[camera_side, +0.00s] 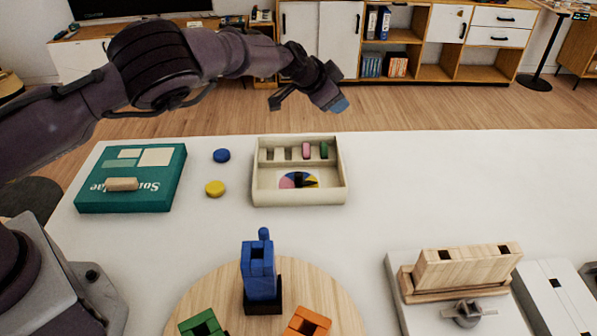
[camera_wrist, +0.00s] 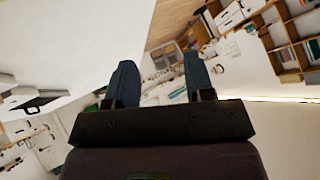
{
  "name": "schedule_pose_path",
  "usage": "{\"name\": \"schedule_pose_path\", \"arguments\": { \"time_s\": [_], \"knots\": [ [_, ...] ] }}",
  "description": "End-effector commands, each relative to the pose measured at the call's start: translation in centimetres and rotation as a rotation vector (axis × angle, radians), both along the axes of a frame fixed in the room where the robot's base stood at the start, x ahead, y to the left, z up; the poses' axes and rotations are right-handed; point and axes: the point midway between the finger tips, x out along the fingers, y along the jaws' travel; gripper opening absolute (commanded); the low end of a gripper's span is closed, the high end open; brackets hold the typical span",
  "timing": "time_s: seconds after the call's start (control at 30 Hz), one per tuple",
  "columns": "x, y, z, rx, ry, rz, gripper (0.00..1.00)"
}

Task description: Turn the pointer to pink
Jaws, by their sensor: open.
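A cream box (camera_side: 257,190) lies on the white table, with a round dial in its front compartment. The dial shows pink (camera_side: 285,181), yellow and blue sectors. A small dark pointer (camera_side: 301,182) sits at its middle; it is too small to tell surely which colour it points to. My gripper (camera_side: 318,99) is high above and behind the box, tilted, open and apart from it. In the wrist view my gripper's two blue-grey fingers (camera_wrist: 160,62) are spread with nothing between them. The dial and pointer do not clearly show in the wrist view.
The box's rear slots hold a pink piece (camera_side: 306,151) and a green piece (camera_side: 324,150). A teal box (camera_side: 130,195), a blue disc (camera_side: 222,155) and a yellow disc (camera_side: 214,188) lie left. A round wooden board (camera_side: 215,290) with coloured blocks stands in front. The table's right rear is clear.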

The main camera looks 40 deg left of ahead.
Motion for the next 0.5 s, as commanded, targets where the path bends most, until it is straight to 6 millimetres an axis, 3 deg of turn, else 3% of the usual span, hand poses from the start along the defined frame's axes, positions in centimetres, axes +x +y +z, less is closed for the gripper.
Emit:
{"name": "schedule_pose_path", "arguments": {
  "time_s": [0.1, 0.3, 0.4, 0.5],
  "knots": [
    [-2.7, -1.5, -1.1, 0.025, 0.251, -0.088, 0.48],
    [-8.4, 0.0, -1.5, 0.039, 0.657, 0.047, 0.48],
    [-10.5, 0.1, -1.7, 0.012, 0.782, 0.138, 0.48],
    [-11.2, -0.1, -1.8, -0.024, 0.824, 0.194, 0.48]
  ]
}}
